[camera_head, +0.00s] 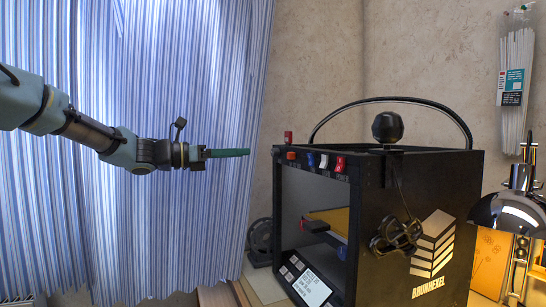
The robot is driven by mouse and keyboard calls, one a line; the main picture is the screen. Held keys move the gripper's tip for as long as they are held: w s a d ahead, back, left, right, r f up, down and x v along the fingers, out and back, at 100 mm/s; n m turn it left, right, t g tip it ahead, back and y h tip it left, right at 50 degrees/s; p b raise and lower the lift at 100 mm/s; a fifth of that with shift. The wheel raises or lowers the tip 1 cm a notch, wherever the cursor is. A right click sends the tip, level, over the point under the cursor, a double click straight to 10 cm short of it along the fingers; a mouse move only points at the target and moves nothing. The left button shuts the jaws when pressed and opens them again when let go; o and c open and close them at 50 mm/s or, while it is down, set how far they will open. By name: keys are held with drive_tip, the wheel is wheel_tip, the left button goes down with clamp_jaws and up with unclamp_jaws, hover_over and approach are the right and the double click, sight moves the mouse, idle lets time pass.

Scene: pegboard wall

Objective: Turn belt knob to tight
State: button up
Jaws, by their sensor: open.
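A black box-shaped machine (427,190) marked BRUNHEXEL stands right of centre, its open front facing left. I cannot tell for sure which part is the belt knob. A small red part (288,137) stands up at its top front left corner. A black lobed part (396,236) sits on its right side wall, and a round black part (387,127) sits on top. My gripper (246,152) is in the air left of the machine, its green fingers pointing right, apart from it and empty. The fingers overlap in this side-on view, so the gap between them is hidden.
Coloured switches (324,161) line the machine's top front edge, and a display panel (310,288) is at its lower front. A black spool-like object (260,240) stands behind left. A chrome lamp (512,212) is at right. A striped curtain (190,225) hangs behind my arm.

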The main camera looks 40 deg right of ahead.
sight(272, 152)
drive_tip(key=p+x, duration=0.1)
drive_tip(key=x, duration=0.7)
drive_tip(key=shift+d+f, duration=0.1)
drive_tip(key=shift+d, duration=0.1)
drive_tip(key=shift+c, duration=0.4)
clamp_jaws()
